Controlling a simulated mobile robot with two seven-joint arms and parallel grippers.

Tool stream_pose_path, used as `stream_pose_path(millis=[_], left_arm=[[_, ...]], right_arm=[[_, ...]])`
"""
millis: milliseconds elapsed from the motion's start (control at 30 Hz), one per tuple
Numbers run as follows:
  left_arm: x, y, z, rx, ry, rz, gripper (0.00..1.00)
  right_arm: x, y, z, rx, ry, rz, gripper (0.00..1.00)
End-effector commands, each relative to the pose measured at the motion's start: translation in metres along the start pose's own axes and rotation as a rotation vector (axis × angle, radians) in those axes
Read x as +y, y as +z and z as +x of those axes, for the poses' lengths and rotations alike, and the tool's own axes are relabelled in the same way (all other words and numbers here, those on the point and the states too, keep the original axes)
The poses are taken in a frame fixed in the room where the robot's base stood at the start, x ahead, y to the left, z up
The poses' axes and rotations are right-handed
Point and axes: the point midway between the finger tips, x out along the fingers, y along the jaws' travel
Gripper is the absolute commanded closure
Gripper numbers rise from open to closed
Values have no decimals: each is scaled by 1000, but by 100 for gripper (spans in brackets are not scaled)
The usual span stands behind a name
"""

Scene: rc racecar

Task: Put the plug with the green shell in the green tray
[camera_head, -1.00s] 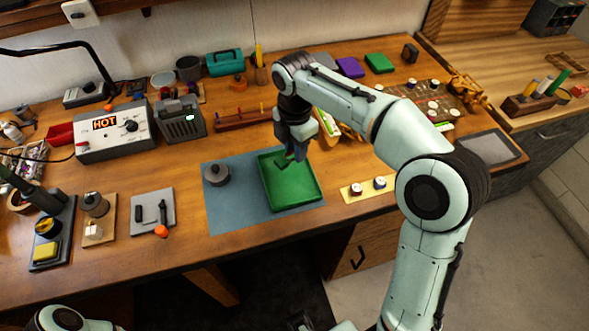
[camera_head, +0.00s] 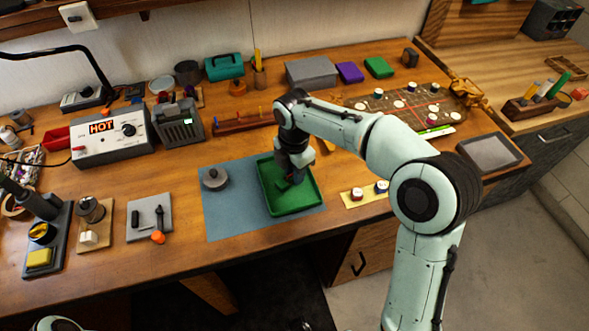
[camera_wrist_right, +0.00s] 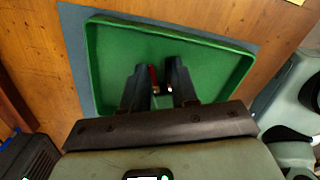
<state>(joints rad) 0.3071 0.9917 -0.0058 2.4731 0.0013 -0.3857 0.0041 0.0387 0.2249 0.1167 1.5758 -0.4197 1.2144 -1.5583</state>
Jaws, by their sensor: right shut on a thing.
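The green tray (camera_head: 308,207) lies on the blue-grey mat at the front middle of the bench. It also fills much of the right wrist view (camera_wrist_right: 220,62). My right gripper (camera_head: 290,183) is down inside the tray's outline, near its floor. In the right wrist view its two dark fingers (camera_wrist_right: 157,85) are close together, with a small piece showing red and a bright spot (camera_wrist_right: 154,78) between them. A dark green lump (camera_head: 282,184) at the fingertips in the head view looks like the plug's green shell. Whether it touches the tray floor is unclear. My left gripper is out of view.
A grey round knob-topped part (camera_head: 214,179) stands on the mat (camera_head: 228,215) left of the tray. A yellow strip with two round pieces (camera_head: 358,200) lies to the right. The soldering station (camera_head: 110,140) is at the back left.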

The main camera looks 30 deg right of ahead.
Motion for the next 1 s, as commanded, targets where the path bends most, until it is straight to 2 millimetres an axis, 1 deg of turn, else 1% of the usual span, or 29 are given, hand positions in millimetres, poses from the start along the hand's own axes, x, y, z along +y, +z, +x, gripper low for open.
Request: stream_pose_path(millis=[33, 67, 100, 367, 467, 567, 800, 900, 1000], left_arm=[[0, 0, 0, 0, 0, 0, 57], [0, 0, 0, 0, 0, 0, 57], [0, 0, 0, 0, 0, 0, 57], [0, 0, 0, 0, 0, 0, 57], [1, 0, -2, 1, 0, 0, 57], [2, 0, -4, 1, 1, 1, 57], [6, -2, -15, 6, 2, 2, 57], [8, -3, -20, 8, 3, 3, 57], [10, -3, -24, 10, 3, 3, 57]], right_arm=[[0, 0, 1, 0, -1, 1, 62], [0, 0, 1, 0, -1, 0, 52], [0, 0, 1, 0, -1, 1, 46], [0, 0, 0, 0, -1, 0, 46], [0, 0, -5, 0, 1, 0, 46], [1, 0, -18, -1, 3, 0, 46], [1, 0, -71, -1, 4, 0, 46], [1, 0, -92, -1, 3, 0, 46], [1, 0, -107, 0, 2, -1, 46]])
